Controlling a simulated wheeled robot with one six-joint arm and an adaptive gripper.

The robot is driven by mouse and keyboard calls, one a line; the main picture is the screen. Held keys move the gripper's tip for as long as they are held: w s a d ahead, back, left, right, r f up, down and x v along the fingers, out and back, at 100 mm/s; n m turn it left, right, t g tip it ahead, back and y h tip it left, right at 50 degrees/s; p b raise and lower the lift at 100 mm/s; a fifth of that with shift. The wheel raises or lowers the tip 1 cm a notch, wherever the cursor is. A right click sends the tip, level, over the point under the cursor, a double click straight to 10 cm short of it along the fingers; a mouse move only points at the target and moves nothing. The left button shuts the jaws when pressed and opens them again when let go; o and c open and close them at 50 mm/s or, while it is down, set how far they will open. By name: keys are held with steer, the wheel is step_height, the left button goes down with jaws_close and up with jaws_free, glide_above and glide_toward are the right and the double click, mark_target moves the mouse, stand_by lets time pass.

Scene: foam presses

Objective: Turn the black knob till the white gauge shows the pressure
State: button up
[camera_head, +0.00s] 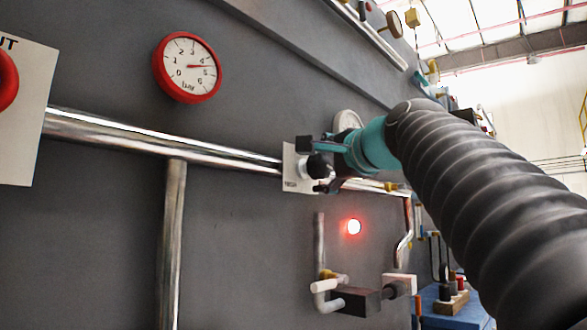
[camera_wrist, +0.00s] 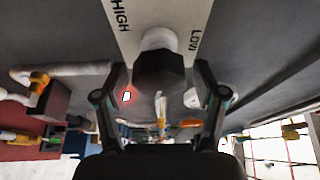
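The black knob (camera_head: 319,165) sits on a white plate (camera_head: 291,170) on the grey wall. In the wrist view the black knob (camera_wrist: 160,72) is on a white stem, and its plate (camera_wrist: 140,15) is marked HIGH and LOW. My gripper (camera_head: 316,164) is at the knob, one finger on each side. In the wrist view my gripper (camera_wrist: 160,78) is open, with a gap between each finger and the knob. The white gauge (camera_head: 347,120) is just behind and above my gripper, partly hidden; its reading is too small to tell.
A red-rimmed bar gauge (camera_head: 187,67) at upper left has its needle near 4. A steel pipe (camera_head: 160,138) runs along the wall to the plate. A red lamp (camera_head: 354,227) glows below the knob. White and grey pipe fittings (camera_head: 323,287) stick out lower down.

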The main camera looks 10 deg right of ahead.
steer(key=v, duration=0.7)
steer(key=shift+s, duration=0.25)
steer(key=shift+d, duration=0.15)
stand_by(0.5)
